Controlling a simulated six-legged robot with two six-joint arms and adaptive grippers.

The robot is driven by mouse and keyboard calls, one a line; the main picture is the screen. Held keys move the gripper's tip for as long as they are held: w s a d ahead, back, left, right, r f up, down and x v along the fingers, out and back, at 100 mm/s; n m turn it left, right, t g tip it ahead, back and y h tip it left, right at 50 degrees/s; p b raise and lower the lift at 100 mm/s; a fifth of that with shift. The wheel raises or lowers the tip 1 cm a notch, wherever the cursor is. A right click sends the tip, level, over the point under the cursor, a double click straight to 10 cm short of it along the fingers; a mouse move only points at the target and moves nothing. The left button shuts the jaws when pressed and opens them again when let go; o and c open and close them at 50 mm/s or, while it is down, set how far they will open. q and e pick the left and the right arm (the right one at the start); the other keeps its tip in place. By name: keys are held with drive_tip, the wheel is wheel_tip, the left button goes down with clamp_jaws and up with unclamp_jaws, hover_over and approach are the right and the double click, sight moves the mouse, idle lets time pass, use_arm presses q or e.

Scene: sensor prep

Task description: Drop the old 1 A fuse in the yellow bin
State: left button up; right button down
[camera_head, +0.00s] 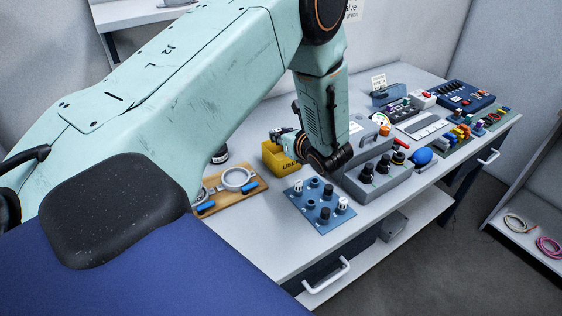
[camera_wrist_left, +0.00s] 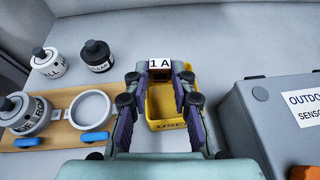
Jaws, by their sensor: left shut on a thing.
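The yellow bin (camera_head: 281,161) stands on the workbench, left of a grey case. It also shows in the wrist view (camera_wrist_left: 166,103), beneath my fingers, with lettering on its near wall that is partly covered. My left gripper (camera_head: 284,137) is over the bin. In the left wrist view the gripper (camera_wrist_left: 160,77) is shut on the 1 A fuse (camera_wrist_left: 160,64), whose white label reads "1 A". The fuse is at the fingertips, above the bin's far part; its body is mostly hidden. My right gripper is in neither view.
A grey sensor case (camera_wrist_left: 285,115) stands close to the bin's right. A wooden board (camera_head: 243,197) with a metal ring and blue clamps lies to its left. A blue panel with dark knobs (camera_head: 319,206) lies in front. Two small jars (camera_wrist_left: 97,56) stand behind the board.

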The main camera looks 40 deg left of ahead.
use_arm(q)
drive_tip(key=shift+f+b, duration=1.3)
drive_tip(key=shift+f, duration=0.7)
drive_tip(key=o, duration=0.8)
drive_tip(key=v, duration=1.2)
drive_tip(key=shift+d, duration=0.1)
